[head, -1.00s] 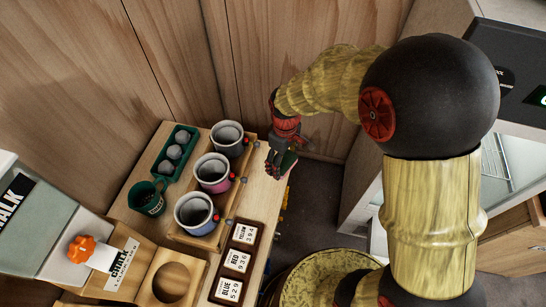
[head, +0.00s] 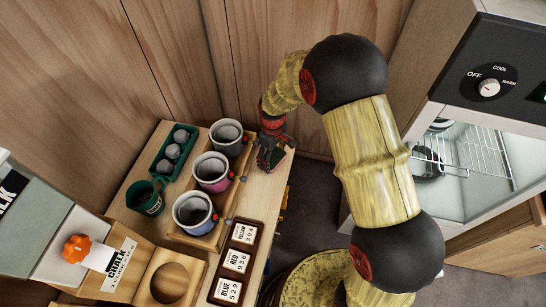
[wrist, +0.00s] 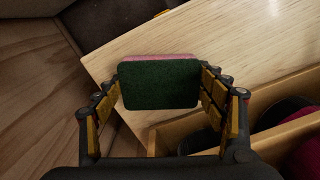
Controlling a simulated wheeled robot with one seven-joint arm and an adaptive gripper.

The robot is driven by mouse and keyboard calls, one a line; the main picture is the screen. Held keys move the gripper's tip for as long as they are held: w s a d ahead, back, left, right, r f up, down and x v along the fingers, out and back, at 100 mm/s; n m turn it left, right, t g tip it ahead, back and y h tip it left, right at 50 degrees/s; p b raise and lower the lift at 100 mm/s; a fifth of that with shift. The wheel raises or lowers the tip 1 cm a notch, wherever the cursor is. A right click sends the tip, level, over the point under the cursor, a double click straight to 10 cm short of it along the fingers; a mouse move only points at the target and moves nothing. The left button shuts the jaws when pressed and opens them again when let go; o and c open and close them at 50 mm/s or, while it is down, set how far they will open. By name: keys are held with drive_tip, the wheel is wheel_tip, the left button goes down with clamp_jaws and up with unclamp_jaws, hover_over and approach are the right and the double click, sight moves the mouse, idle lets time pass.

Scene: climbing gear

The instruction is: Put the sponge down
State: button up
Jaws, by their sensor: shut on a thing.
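The sponge (wrist: 160,84) is dark green on the face toward the wrist camera, with a pink edge showing behind it. My gripper (wrist: 160,90) is shut on it, one finger at each side. In the head view my gripper (head: 270,158) is at the far right part of the wooden table (head: 262,190), beside the rack of cups, and the sponge (head: 283,156) shows only in part. The sponge looks close to the table top, but I cannot tell whether it touches it.
A wooden rack (head: 228,222) with three cups stands left of my gripper. A green tray (head: 160,165) of grey balls, a green mug (head: 146,198) and a label board (head: 238,262) are nearby. A bare strip of table lies right of the rack. A cabinet (head: 465,150) stands at right.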

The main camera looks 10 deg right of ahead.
drive_tip(key=shift+f, duration=0.15)
drive_tip(key=o, duration=0.9)
